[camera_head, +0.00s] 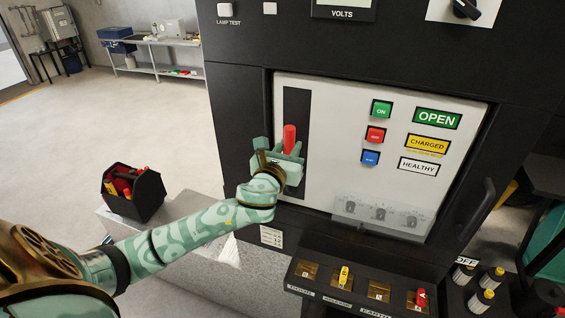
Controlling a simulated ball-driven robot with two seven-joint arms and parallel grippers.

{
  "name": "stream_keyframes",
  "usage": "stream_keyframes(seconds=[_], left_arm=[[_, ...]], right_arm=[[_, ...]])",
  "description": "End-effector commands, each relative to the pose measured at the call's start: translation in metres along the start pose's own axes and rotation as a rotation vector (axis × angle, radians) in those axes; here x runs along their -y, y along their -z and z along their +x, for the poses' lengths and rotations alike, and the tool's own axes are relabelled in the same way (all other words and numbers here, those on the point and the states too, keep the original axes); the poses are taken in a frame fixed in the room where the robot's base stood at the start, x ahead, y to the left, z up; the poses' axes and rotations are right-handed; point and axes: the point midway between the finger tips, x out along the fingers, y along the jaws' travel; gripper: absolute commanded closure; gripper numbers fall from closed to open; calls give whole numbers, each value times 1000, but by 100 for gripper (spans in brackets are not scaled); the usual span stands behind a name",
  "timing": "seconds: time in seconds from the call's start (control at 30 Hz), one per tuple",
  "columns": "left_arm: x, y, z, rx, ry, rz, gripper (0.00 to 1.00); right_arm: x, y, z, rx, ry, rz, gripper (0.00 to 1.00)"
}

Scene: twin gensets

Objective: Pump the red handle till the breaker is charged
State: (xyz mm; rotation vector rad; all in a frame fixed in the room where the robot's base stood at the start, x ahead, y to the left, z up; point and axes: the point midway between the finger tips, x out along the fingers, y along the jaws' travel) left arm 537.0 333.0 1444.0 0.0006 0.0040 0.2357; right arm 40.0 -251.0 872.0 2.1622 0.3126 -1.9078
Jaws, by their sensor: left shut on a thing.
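The red handle (290,138) stands up in front of a tall black slot at the left of the white breaker panel (335,110). My left gripper (283,160) is shut on the red handle near the slot's lower end; its fingers hide the handle's lower part. A yellow plate (428,144) on the panel reads CHARGED. A green plate (437,119) above it reads OPEN, and a white plate (418,167) below reads HEALTHY. My right gripper is not in view.
Green (381,110), red (375,135) and blue (370,158) buttons sit right of the handle. A ledge with key switches (344,276) juts out below the panel. A black tool box (133,192) stands on a grey block at left. Open floor lies behind it.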

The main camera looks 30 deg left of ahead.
Motion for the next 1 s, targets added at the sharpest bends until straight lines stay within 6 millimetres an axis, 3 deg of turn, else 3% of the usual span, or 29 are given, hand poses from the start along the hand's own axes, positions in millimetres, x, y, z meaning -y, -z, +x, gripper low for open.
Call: stream_keyframes(seconds=[0.13,0.17,0.27,0.6,1.0], left_arm=[[0,-3,0,6,0,1,100],[0,-3,0,6,-1,1,72],[0,-3,0,5,0,0,45],[0,-1,-6,3,1,0,45],[0,0,-75,1,1,0,45]], right_arm=[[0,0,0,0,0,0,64],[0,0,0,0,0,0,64],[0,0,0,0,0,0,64],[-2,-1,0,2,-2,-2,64],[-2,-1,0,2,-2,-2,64]])
